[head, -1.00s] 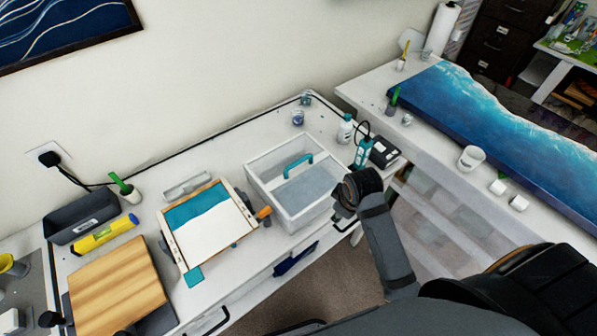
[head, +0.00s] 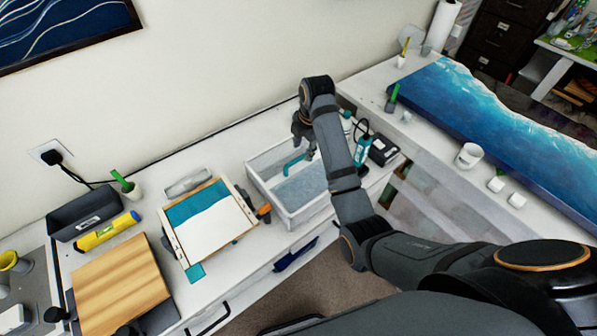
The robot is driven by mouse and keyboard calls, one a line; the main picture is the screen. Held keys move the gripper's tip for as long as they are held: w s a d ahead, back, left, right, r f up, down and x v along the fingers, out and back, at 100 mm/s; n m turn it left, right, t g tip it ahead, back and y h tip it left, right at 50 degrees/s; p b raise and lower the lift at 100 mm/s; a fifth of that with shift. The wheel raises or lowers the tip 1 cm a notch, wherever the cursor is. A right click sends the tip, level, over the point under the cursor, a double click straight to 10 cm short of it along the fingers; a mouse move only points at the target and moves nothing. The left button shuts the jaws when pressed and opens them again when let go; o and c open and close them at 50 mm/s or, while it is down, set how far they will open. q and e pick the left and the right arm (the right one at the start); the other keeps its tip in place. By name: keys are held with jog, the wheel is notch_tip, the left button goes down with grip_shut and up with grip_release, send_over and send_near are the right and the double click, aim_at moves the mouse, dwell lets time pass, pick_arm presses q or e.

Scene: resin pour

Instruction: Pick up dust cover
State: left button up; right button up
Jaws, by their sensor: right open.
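The dust cover looks like a pale, see-through box (head: 262,180) with a teal handle (head: 290,167) across its top. It stands on the white bench in the middle of the view. My right gripper (head: 305,148) is open and points down just above the right end of the handle. Whether its fingers touch the handle or straddle it cannot be told at this size. My right forearm hides the box's right side and part of its back. My left gripper is out of view.
A framed tray with a white sheet (head: 217,227) lies left of the box, with an orange-handled tool (head: 263,210) between. A teal bottle (head: 363,149) and a black device (head: 383,151) stand to the right. A blue resin slab (head: 470,110) lies on the right-hand table.

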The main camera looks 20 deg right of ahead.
aim_at(299, 158)
jog(key=shift+w+a+f, duration=0.1)
jog(key=shift+w+f, duration=0.1)
jog(key=shift+f, duration=0.35)
jog(key=shift+w+a+f, duration=0.1)
jog(key=shift+w+f, duration=0.05)
jog(key=shift+f, duration=0.35)
jog(key=shift+f+p, duration=0.15)
jog(key=shift+p, duration=0.3)
jog(key=f, duration=0.1)
jog(key=f+p, duration=0.2)
jog(key=shift+w+a+f, duration=0.3)
jog(key=shift+a+f, duration=0.05)
jog(key=shift+f, duration=0.05)
jog(key=shift+w+f, duration=0.15)
jog(key=shift+f, duration=0.35)
grip_shut()
jog(key=shift+r, duration=0.1)
